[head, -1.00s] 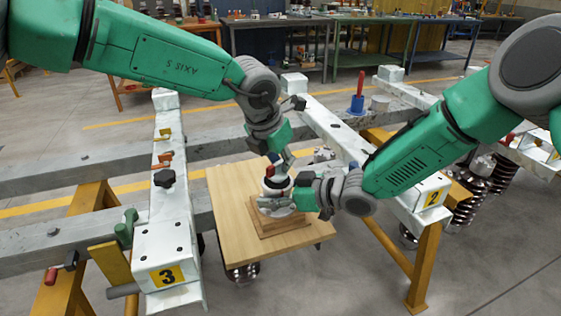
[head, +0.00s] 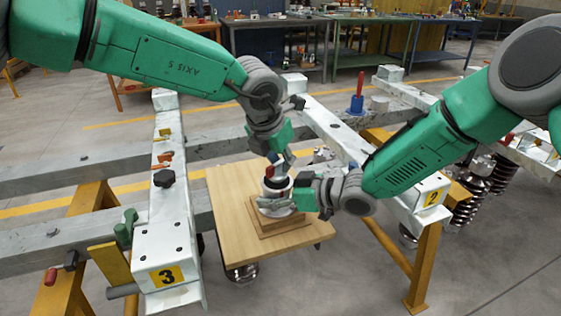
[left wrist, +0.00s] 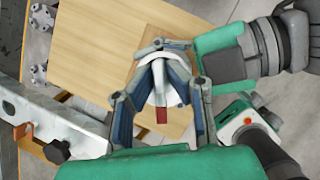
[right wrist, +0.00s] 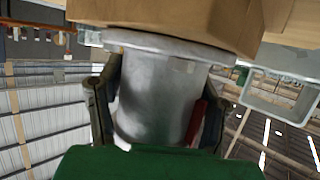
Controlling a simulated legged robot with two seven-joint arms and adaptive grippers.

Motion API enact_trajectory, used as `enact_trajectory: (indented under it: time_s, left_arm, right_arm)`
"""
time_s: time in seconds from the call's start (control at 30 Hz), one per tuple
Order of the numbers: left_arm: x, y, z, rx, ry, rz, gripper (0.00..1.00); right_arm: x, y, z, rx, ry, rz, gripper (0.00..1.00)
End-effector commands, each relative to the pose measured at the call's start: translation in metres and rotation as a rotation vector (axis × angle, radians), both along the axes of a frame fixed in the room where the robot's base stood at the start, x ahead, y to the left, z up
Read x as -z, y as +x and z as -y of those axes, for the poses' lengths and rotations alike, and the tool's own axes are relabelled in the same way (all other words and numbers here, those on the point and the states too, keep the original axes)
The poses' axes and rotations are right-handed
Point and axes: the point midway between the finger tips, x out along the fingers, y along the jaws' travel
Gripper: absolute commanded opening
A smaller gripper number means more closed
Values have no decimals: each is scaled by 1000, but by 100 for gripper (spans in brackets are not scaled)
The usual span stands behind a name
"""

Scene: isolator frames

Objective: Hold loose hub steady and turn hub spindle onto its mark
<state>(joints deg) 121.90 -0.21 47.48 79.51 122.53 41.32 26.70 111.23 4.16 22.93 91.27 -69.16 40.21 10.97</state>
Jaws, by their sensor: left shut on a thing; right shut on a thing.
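The hub is a pale metal cylinder with a dark band (head: 278,183), upright on a stepped wooden block (head: 262,229). Its silver body fills the middle of the right wrist view (right wrist: 160,100), with a red strip at its right side. My right gripper (head: 278,201) comes in from the right and is shut around the hub body, a finger on each side. My left gripper (head: 280,170) is above the hub, shut on the hub spindle at its top. A red piece (left wrist: 161,115) shows between the left fingers. The fingers hide much of the spindle, and I cannot make out the mark.
The block sits on a wooden board (head: 227,204) between white beams numbered 3 (head: 165,245) and 2 (head: 405,205). A black knob (head: 164,178) and a green fitting (head: 126,225) are at the left. The board's front left is clear.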

Motion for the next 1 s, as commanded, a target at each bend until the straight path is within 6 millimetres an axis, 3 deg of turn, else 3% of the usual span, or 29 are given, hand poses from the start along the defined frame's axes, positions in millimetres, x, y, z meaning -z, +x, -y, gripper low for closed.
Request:
enact_trajectory:
  time_s: [0.03, 0.6, 0.63, 0.67, 1.0]
  left_arm:
    - [3, -8, 8, 10, -6, -16, 0]
    - [4, -8, 8, 10, -7, -16, 0]
    - [4, -8, 8, 10, -7, -16, 22]
    - [4, -8, 8, 10, -7, -16, 29]
    - [2, -5, 4, 6, -4, -9, 29]
  right_arm:
    - [2, 2, 1, 7, -4, -3, 8]
    - [2, 2, 1, 7, -3, -2, 8]
    - [2, 2, 1, 7, -3, -2, 8]
    - [2, 2, 1, 6, -4, -2, 8]
    - [1, 2, 2, 5, -3, 0, 8]
